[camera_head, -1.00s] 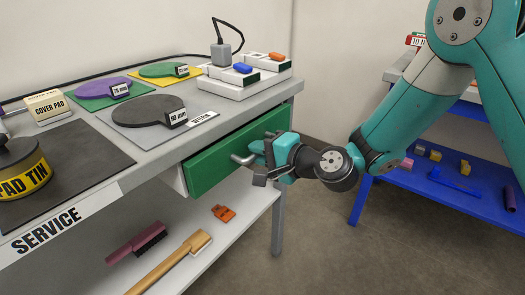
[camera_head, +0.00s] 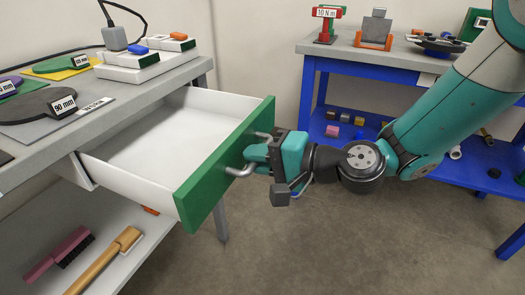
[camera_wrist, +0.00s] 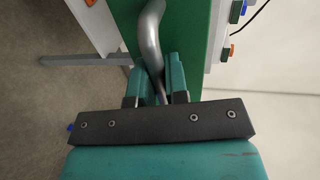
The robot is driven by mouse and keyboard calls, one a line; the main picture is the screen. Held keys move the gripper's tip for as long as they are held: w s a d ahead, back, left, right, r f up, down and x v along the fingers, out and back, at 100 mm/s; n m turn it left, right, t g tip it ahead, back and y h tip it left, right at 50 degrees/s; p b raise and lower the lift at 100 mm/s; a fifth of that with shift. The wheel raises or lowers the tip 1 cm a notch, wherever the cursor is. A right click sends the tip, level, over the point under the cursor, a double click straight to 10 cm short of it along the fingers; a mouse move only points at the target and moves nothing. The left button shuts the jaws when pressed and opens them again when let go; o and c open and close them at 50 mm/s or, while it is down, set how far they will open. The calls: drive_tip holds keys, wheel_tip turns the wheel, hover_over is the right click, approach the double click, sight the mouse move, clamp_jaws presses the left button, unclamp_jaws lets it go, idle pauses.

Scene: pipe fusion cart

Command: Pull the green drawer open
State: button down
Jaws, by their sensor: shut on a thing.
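The green drawer (camera_head: 215,183) stands well out from under the grey table in the head view. Its green front faces my arm and its white inside (camera_head: 165,140) looks empty. A grey bar handle (camera_head: 240,171) sticks out from the front. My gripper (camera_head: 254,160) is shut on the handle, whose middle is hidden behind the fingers. In the wrist view the handle (camera_wrist: 150,38) runs down between the two teal fingertips (camera_wrist: 158,82), with the green front beside it.
The grey table (camera_head: 110,98) holds pads and white boxes (camera_head: 150,64). A white lower shelf (camera_head: 115,262) bears a brush (camera_head: 60,252) and a wooden-handled tool (camera_head: 105,262). A blue bench (camera_head: 400,75) stands behind. The floor in front is clear.

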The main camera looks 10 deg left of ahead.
drive_tip(key=shift+s+d, duration=0.1)
drive_tip(key=shift+d, duration=0.2)
drive_tip(key=c, duration=1.1)
unclamp_jaws()
drive_tip(key=shift+c, duration=0.2)
drive_tip(key=b+v, duration=0.5)
drive_tip(key=v, duration=1.2)
drive_tip(key=shift+d, duration=0.2)
